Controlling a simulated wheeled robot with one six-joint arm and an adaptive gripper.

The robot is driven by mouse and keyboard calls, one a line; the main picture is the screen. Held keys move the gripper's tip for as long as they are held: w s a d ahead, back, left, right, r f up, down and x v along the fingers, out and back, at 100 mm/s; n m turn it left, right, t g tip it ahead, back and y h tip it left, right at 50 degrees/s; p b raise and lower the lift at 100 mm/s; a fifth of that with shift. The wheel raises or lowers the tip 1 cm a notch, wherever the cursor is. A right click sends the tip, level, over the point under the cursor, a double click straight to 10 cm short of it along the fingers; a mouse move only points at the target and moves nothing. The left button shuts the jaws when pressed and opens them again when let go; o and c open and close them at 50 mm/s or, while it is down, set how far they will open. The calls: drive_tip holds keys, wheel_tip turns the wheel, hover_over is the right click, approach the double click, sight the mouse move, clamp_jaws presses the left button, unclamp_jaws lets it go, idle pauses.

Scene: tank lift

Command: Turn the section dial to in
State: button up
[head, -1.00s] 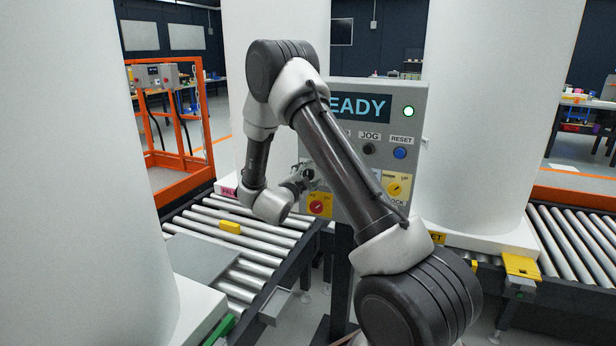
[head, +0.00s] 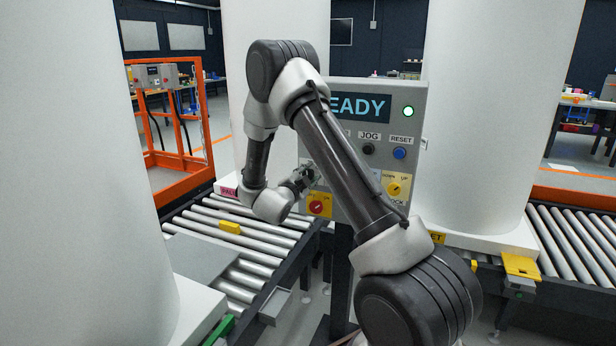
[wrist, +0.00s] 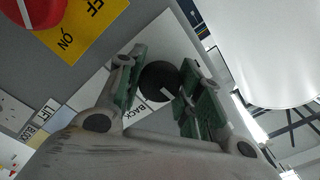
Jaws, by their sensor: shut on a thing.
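The section dial (wrist: 157,83) is a round black knob with a white pointer line, on a white plate (wrist: 167,42) in the wrist view. The word BACK shows on the plate beside the knob; any other marking is hidden. My gripper (wrist: 160,86) has its green-padded fingers on either side of the knob and is shut on it. In the head view my gripper (head: 306,174) is at the left part of the grey control panel (head: 348,165) and hides the dial.
A red knob on a yellow ON/OFF plate (head: 319,205) sits just below my gripper. A yellow knob (head: 394,189), a blue reset button (head: 399,153) and a lit green lamp (head: 408,112) are to the right. A roller conveyor (head: 265,235) runs below left.

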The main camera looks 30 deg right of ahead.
drive_tip(key=n, duration=1)
drive_tip(key=shift+n, duration=0.4)
idle(0.4)
drive_tip(key=o, duration=1)
drive_tip(key=shift+o, duration=0.2)
drive_tip(key=v, duration=1.2)
